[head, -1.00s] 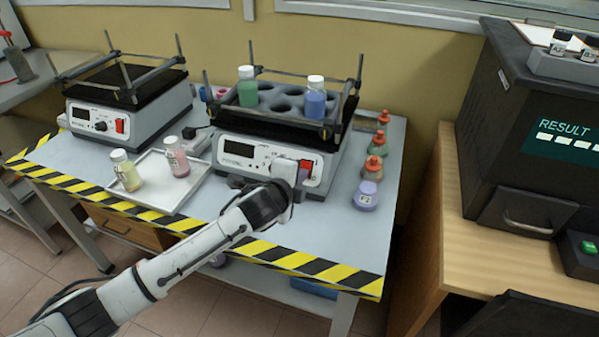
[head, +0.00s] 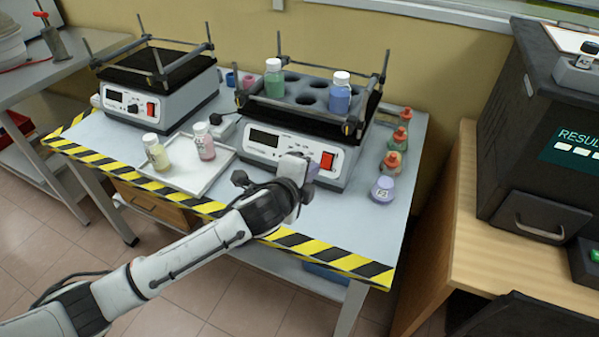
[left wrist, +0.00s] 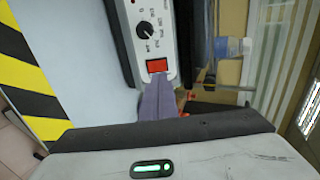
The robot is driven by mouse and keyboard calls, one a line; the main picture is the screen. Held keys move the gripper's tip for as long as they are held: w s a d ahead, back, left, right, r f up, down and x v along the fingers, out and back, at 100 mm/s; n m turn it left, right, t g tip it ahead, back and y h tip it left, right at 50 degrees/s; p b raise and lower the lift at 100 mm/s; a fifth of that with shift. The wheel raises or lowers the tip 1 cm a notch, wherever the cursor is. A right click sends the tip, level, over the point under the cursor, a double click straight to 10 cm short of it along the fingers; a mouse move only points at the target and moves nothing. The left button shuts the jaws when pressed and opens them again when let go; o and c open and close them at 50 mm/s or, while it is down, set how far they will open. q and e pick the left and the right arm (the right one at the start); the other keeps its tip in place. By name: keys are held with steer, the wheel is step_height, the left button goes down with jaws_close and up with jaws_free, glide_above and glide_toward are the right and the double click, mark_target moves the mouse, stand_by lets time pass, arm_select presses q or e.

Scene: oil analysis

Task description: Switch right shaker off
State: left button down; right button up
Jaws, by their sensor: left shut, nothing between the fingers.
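The right shaker (head: 262,152) stands on the grey table, with its red power switch (head: 327,161) at the right of its front panel. The switch also shows in the left wrist view (left wrist: 157,66), beside a black dial. The shaker's rack holds a green bottle (head: 274,80) and a blue bottle (head: 340,95). My left gripper (head: 312,166) is shut and empty in front of the panel, just beside the switch. In the left wrist view its purple-grey fingers (left wrist: 157,98) end just short of the switch; I cannot tell whether they touch. My right gripper is not in view.
The left shaker (head: 150,105) stands at the back left. A white tray (head: 190,180) holds a yellow and a pink bottle. Several small bottles, including a purple-labelled one (head: 384,188), stand right of the shaker. A dark analyser (head: 510,150) sits on the wooden table.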

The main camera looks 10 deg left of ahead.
arm_select(q)
steer(key=v, duration=0.6)
steer(key=shift+s, duration=0.1)
stand_by(0.3)
steer(key=s+a+f+n+g, duration=0.2)
steer(key=s+a+f+n, duration=0.1)
steer(key=s+f+n, duration=0.6)
steer(key=s+a+f+n+g, duration=0.2)
steer(key=s+f+n, duration=0.7)
steer(key=s+f, duration=0.6)
steer(key=s+a, duration=0.1)
steer(key=s, duration=0.1)
steer(key=shift+s, duration=0.35)
